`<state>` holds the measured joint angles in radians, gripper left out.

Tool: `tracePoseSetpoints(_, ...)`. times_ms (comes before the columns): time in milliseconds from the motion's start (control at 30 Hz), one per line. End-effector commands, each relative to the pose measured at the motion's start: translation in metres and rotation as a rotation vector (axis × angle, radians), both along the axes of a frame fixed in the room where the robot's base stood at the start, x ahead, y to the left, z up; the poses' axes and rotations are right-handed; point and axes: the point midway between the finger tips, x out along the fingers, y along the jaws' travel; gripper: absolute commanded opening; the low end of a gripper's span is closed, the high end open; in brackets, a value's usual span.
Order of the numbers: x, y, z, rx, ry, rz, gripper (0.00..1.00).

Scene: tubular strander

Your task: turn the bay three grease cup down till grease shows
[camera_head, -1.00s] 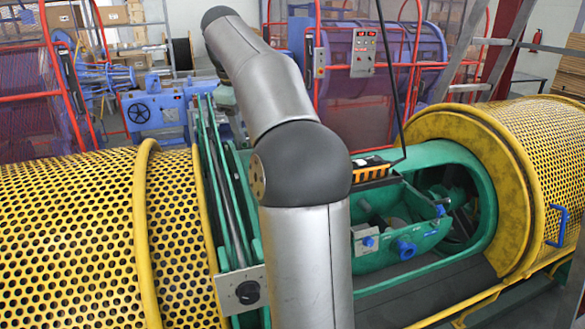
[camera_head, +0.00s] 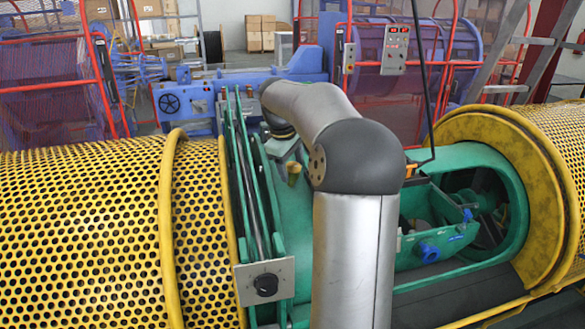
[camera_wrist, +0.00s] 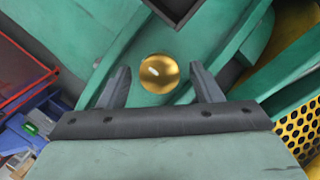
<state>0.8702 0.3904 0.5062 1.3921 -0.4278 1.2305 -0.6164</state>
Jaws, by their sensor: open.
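A round brass grease cup (camera_wrist: 158,73) is in the wrist view, seen from its domed end, against green painted metal. My gripper (camera_wrist: 159,82) is open, with one finger to the left of the cup and one to the right. Gaps show between the cup and both fingers; how far the cup is beyond the fingertips is hard to tell. In the head view a small brass-coloured piece (camera_head: 293,173) stands on the green machine body beside my forearm; it may be a grease cup. My gripper is mostly hidden there. I see no grease.
Green upright rails (camera_head: 246,180) stand left of my arm, with a grey plate and black knob (camera_head: 265,284) at their near end. Yellow perforated tubes (camera_head: 85,230) lie left and right. An open green cradle (camera_head: 435,235) with blue knobs is to the right.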

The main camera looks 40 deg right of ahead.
Motion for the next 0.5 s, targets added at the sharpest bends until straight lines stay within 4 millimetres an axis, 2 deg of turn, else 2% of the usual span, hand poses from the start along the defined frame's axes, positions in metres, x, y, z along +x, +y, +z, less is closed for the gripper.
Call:
tracePoseSetpoints(167,0.0007,-0.0041,-0.0129,0.000,0.001,0.000,0.59)
tracePoseSetpoints(467,0.0012,-0.0044,-0.0147,-0.001,0.000,0.000,0.59)
tracePoseSetpoints(500,0.0012,-0.0044,-0.0147,-0.001,0.000,0.000,0.48)
